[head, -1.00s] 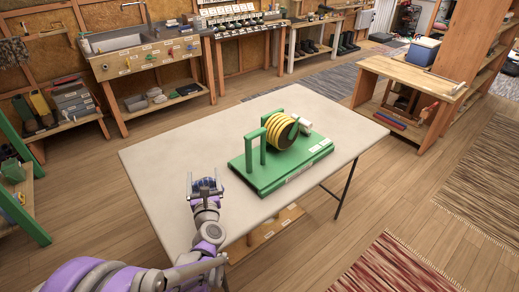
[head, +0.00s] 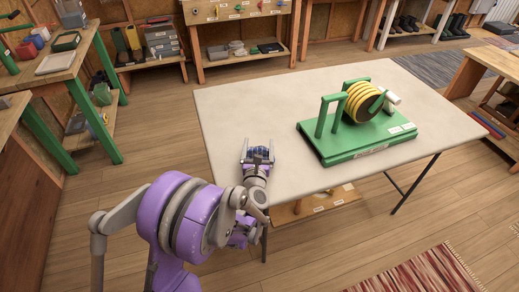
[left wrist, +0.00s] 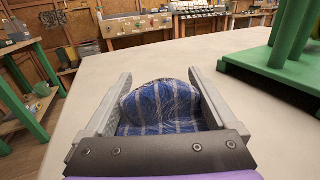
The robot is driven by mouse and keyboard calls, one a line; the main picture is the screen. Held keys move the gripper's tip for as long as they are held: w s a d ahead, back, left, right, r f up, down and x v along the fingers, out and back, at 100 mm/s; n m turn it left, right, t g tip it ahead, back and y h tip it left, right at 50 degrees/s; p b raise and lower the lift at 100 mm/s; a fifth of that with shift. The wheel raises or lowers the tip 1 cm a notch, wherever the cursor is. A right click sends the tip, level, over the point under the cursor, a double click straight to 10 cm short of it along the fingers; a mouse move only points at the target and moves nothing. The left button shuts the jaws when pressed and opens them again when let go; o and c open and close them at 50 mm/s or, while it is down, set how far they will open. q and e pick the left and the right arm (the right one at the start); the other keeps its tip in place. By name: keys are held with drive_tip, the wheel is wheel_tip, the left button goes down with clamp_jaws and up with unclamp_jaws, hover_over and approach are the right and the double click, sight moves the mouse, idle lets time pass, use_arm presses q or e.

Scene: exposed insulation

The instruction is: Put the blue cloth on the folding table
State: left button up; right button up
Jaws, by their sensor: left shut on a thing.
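The blue cloth (left wrist: 160,105), with pale stripes, is bunched between the fingers of my left gripper (left wrist: 160,95) in the left wrist view. In the head view the left gripper (head: 258,154) is over the left edge of the folding table (head: 225,110), and only a little of the cloth shows between its fingers. The left gripper is shut on the cloth. The cloth is over the table top; I cannot tell whether it touches it. My right gripper is not in view.
A green stand with a yellow-and-black reel (head: 362,102) occupies the table's right half. The table's left and back areas are bare. A green-legged workbench (head: 75,60) stands at the left, and a striped rug (head: 420,270) lies at the lower right.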

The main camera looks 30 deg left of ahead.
use_arm(q)
drive_tip(key=shift+f, duration=0.85)
drive_tip(key=shift+f, duration=0.1)
